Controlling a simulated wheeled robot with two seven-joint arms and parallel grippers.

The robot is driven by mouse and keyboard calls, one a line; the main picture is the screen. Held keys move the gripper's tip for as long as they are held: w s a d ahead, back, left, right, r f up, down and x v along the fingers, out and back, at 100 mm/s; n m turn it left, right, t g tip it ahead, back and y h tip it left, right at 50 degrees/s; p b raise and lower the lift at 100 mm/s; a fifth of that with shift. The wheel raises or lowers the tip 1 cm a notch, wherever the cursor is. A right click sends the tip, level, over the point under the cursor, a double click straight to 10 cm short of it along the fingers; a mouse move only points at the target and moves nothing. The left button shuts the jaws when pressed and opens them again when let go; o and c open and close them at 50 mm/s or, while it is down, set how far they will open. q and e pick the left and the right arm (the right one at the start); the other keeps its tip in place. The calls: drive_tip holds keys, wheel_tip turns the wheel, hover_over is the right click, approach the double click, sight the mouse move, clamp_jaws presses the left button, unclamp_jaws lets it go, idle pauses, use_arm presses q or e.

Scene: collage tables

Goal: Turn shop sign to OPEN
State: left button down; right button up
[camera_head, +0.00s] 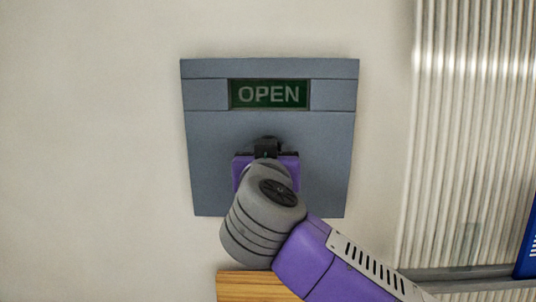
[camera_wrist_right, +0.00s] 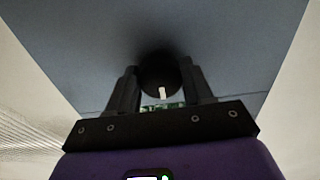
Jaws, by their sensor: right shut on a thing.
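The shop sign is a flat blue-grey panel (camera_head: 220,150) on the pale wall. Its window (camera_head: 269,95) near the top reads OPEN in pale letters on dark green. A dark round knob (camera_wrist_right: 160,78) with a white mark stands out from the panel in the right wrist view. My right gripper (camera_wrist_right: 160,68) has its two fingers on either side of the knob and is shut on it. In the head view my purple and grey right arm comes up from the lower right and hides most of the knob. My left gripper is not in view.
A wooden edge (camera_head: 248,287) lies below the panel, partly behind my right arm. Ribbed pale cladding (camera_head: 475,130) covers the right side, with a grey ledge (camera_head: 465,274) and a blue object (camera_head: 528,245) at the lower right. The wall left of the panel is clear.

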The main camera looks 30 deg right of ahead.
drive_tip(key=shift+f, duration=0.2)
drive_tip(key=o, duration=1)
drive_tip(key=shift+s+a+r, duration=0.1)
drive_tip(key=shift+r, duration=0.05)
drive_tip(key=v, duration=0.7)
drive_tip(key=shift+s+a+b, duration=0.1)
drive_tip(key=shift+s+b, duration=0.15)
drive_tip(key=shift+b, duration=0.15)
